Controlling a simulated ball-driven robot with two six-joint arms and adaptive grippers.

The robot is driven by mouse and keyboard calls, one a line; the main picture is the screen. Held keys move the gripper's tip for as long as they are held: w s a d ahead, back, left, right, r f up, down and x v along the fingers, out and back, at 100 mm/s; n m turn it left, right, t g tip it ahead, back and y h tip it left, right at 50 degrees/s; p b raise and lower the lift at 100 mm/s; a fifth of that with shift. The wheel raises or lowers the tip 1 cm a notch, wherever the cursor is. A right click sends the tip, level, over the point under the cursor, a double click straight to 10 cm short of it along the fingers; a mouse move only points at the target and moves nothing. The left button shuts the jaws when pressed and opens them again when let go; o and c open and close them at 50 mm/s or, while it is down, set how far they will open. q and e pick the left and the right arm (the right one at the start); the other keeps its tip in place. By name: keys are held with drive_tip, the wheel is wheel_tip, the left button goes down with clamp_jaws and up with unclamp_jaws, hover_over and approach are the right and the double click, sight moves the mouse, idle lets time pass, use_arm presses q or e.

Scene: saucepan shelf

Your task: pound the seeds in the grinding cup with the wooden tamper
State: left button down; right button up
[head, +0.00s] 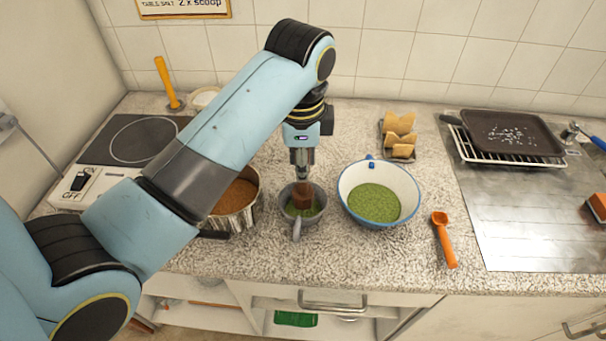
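The grey grinding cup (298,222) stands upright on the counter, its handle toward the front edge. Green stuff, seemingly the seeds (296,210), shows inside it. My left gripper (303,172) points straight down above the cup, with its fingers shut on the brown wooden tamper (303,195). The tamper's lower end is inside the cup; whether it touches the seeds I cannot tell. My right gripper is not in view.
Right of the cup is a white, blue-rimmed bowl (346,202) of green grains; left, a steel pot (240,217) of brown stuff, partly behind my arm. An orange scoop (443,238), a rack of toast-like pieces (398,135), a dark tray (510,133) and a hotplate (135,140) are around.

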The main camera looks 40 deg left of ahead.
use_arm(q)
drive_tip(key=shift+f, duration=0.15)
drive_tip(key=shift+f+b, duration=0.5)
drive_tip(key=shift+f, duration=1.1)
drive_tip(key=shift+r+p, duration=0.7)
drive_tip(key=shift+r, duration=1.05)
drive_tip(key=shift+f, duration=0.1)
drive_tip(key=shift+f+b, duration=0.75)
drive_tip(key=shift+f, duration=0.95)
drive_tip(key=shift+r, duration=0.2)
